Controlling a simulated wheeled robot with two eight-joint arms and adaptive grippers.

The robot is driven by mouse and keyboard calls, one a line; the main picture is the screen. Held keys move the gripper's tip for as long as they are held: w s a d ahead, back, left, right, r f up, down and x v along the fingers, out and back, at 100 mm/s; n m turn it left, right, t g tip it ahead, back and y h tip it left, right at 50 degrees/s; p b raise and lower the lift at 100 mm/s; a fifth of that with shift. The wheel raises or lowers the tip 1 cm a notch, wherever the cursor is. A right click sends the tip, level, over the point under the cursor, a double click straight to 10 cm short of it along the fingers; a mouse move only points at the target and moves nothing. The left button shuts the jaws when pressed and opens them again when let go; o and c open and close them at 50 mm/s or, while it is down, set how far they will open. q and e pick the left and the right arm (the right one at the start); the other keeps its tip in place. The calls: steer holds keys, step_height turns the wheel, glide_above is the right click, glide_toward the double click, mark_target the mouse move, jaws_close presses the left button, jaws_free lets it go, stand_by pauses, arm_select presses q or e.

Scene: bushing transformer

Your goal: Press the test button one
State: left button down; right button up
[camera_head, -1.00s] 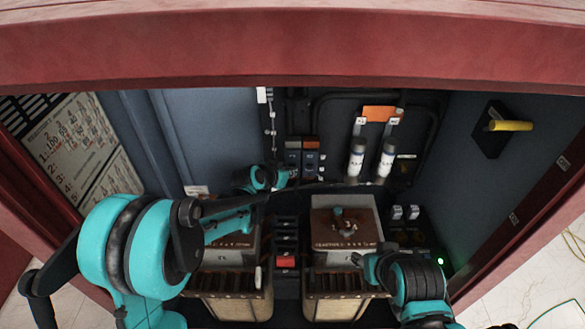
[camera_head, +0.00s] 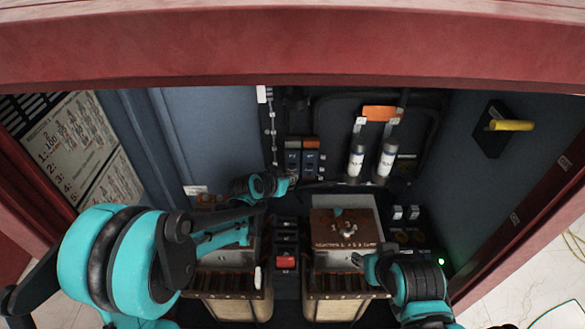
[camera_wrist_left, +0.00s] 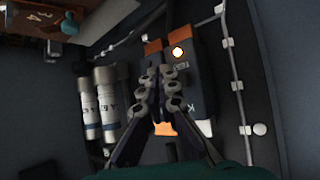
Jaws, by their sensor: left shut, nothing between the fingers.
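Two narrow dark modules with orange parts, the left module (camera_head: 293,158) and the right module (camera_head: 311,158), stand side by side on the back wall of the cabinet. In the left wrist view a bright round white button (camera_wrist_left: 178,52) shows at the end of the modules, just beyond my fingertips. I cannot read which button it is. My left gripper (camera_head: 290,183) is just below the modules; its closed, empty fingers (camera_wrist_left: 166,74) lie in front of them in the wrist view. I cannot tell whether they touch. My right gripper (camera_head: 362,262) is low beside the right brown-topped box; its fingers are unclear.
Two white cylinders (camera_head: 356,160) under an orange label (camera_head: 380,113) stand right of the modules. A yellow handle (camera_head: 511,126) juts from the right wall. A brown-topped box (camera_head: 345,222) and a red switch (camera_head: 286,262) are below. The red cabinet frame (camera_head: 290,45) crosses the top.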

arm_select(q)
steer(key=s, duration=0.3)
steer(key=shift+s, duration=0.4)
stand_by(0.5)
steer(key=s+a+r+n+y, duration=0.1)
steer(key=s+a+n+y, duration=0.1)
steer(key=s+a, duration=0.3)
steer(key=s+a+n+g+y+b, duration=0.1)
steer(key=s+a, duration=0.5)
steer(key=s, duration=0.6)
steer(key=s+a+r+n+g+y+b, duration=0.1)
steer(key=s+a+n+y, duration=0.1)
steer(key=s+a, duration=0.4)
steer(key=s+n, duration=0.1)
steer(key=s, duration=0.2)
steer(key=shift+a+r+y, duration=0.2)
steer(key=shift+r+y, duration=0.1)
steer(key=shift+r, duration=0.05)
steer(key=shift+s, duration=0.1)
